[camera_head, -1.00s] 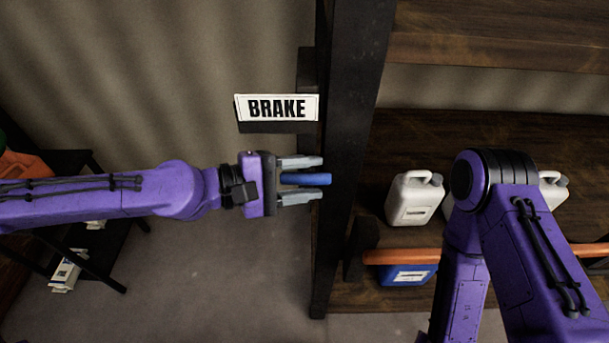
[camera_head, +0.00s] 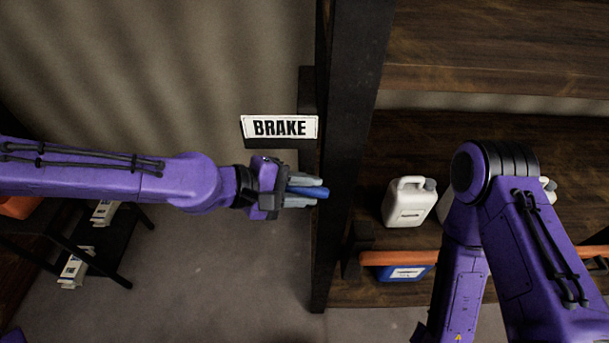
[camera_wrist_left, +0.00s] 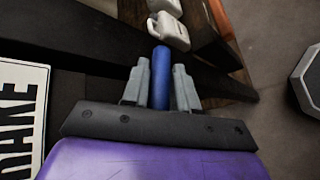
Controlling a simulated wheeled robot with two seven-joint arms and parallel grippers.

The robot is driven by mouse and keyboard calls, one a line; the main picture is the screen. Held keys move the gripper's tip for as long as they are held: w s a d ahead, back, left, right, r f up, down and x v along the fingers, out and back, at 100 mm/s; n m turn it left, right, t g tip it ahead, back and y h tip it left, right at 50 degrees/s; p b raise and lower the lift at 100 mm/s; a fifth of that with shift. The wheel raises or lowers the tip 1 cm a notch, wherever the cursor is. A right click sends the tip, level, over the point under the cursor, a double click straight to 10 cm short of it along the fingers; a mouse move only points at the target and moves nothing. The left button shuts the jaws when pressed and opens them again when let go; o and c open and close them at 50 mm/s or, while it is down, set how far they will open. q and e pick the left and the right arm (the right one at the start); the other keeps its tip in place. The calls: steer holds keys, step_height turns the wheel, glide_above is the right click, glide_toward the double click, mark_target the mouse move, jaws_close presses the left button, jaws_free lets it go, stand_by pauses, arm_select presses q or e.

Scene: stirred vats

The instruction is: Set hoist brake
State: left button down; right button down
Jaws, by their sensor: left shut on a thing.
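The white sign reading BRAKE (camera_head: 280,127) stands on a dark bracket beside the black post; part of it shows at the left of the left wrist view (camera_wrist_left: 20,115). A blue handle (camera_head: 309,192) lies just below the sign, near the post. My left gripper (camera_head: 303,188) is shut on the blue handle, which also shows between its grey fingers in the left wrist view (camera_wrist_left: 161,78). What the handle is fixed to is mostly hidden. My right arm is at the right of the head view, and its gripper is out of view.
A black post (camera_head: 346,150) rises right beside the handle. Behind it a wooden shelf (camera_head: 490,135) holds white jugs (camera_head: 405,201) and a blue container (camera_head: 404,272), with an orange bar (camera_head: 420,257) across. A dark low table stands at left.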

arm_select(q)
steer(key=y, duration=0.2)
steer(key=shift+r+m+y, duration=0.1)
steer(key=shift+m+y, duration=0.3)
steer(key=y, duration=0.4)
steer(key=shift+m+g, duration=0.3)
steer(key=y, duration=0.3)
steer(key=shift+d+m+y, duration=0.1)
steer(key=shift+m+y, duration=0.2)
steer(key=shift+s+m+y, duration=0.1)
steer(key=shift+m+y, duration=0.2)
steer(key=shift+y, duration=1.4)
arm_select(e)
steer(key=shift+r, duration=0.35)
arm_select(q)
steer(key=shift+f, duration=0.2)
steer(key=c, duration=1)
jaws_free()
steer(key=shift+o, duration=0.2)
steer(key=shift+d, duration=0.1)
steer(key=shift+r, duration=0.15)
